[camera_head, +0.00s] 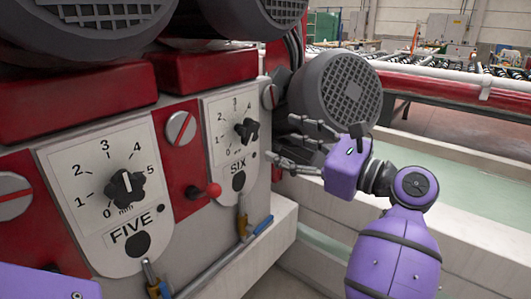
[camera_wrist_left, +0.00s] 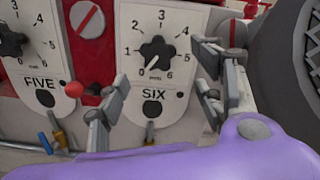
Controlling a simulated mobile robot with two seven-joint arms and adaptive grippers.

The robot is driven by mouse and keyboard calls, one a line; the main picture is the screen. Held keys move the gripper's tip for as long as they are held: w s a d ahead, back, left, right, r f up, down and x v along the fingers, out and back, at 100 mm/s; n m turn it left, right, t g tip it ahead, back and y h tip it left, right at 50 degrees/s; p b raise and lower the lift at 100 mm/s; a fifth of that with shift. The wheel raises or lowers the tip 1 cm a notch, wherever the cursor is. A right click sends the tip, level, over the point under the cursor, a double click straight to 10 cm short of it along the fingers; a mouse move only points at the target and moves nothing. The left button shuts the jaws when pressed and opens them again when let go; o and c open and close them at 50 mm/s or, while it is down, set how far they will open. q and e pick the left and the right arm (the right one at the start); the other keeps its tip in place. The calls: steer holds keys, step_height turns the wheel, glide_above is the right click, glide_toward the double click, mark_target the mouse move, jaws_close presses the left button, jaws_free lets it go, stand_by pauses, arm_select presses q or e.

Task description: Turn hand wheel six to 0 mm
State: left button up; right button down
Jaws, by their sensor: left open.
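Hand wheel six (camera_head: 246,129) is a dark lobed knob on a white dial plate marked SIX. It also shows in the left wrist view (camera_wrist_left: 158,53), where a pale mark on it points down-left, close to the 0. My left gripper (camera_head: 282,140) is open and empty, to the right of the wheel and apart from it. In the left wrist view its fingers (camera_wrist_left: 160,92) spread on both sides of the SIX plate, with the wheel between and beyond them. My right gripper is not in view.
Hand wheel five (camera_head: 125,187) is on the plate to the left. A red-knobbed lever (camera_head: 213,190) sticks out between the plates. A round grey motor (camera_head: 338,88) stands close behind my left gripper. Blue and yellow valve handles (camera_head: 262,226) are below.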

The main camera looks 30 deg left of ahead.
mark_target(252, 133)
arm_select(q)
steer(key=a+m+b, duration=0.1)
steer(key=a+m, duration=0.2)
steer(key=a, duration=0.2)
steer(key=a+m+b, duration=0.2)
steer(key=a+m, duration=0.2)
steer(key=shift+a+r+h, duration=0.2)
steer(key=shift+a+h, duration=0.1)
steer(key=shift+a, duration=0.1)
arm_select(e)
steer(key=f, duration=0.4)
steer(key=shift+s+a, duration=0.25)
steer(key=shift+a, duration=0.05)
arm_select(q)
steer(key=shift+c, duration=0.3)
steer(key=c, duration=1.1)
steer(key=shift+o, duration=0.2)
steer(key=shift+b, duration=0.4)
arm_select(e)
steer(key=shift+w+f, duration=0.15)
